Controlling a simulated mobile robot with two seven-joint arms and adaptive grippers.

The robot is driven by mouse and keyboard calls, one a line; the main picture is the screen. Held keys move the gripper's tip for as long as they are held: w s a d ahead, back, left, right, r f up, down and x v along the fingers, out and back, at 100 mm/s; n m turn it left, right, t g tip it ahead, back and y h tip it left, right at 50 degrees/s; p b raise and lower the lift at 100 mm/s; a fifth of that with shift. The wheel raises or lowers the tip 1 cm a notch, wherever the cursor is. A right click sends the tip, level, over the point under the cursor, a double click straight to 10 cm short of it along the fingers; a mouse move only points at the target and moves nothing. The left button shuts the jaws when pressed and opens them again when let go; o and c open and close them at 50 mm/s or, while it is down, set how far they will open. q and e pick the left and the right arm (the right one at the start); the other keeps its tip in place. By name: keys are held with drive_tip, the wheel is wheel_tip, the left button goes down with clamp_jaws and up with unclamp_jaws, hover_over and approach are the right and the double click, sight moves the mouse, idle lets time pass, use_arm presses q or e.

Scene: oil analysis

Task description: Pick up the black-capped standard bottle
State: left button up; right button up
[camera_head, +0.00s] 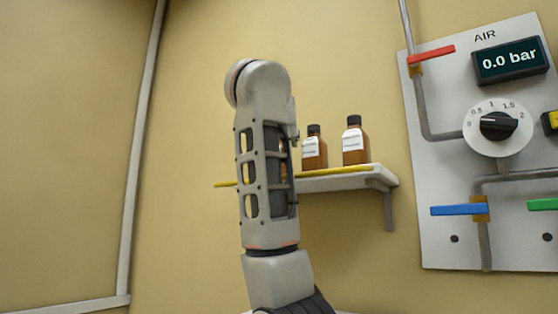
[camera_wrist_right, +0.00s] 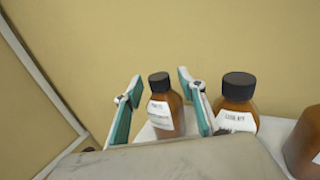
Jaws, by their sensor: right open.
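Brown bottles with black caps and white labels stand upright on a wall shelf. In the right wrist view, one black-capped bottle (camera_wrist_right: 160,112) appears between the two teal-padded fingers of my open right gripper (camera_wrist_right: 160,75). No finger clearly touches it, and I cannot tell how deep it sits between them. A second black-capped bottle (camera_wrist_right: 237,104) stands just right of the right finger. In the head view, two bottles show, one nearer my arm (camera_head: 314,150) and one farther right (camera_head: 355,143). My right arm hides the shelf's left part and most of the gripper. The label text is too small to read surely.
The white shelf (camera_head: 345,182) has a yellow front edge and a bracket below. Another brown bottle (camera_wrist_right: 306,145) is cut off at the wrist view's right edge. An AIR panel (camera_head: 440,236) with a dial and coloured levers is right of the shelf. The wall at left is bare.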

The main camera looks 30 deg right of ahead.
clamp_jaws()
idle(0.3)
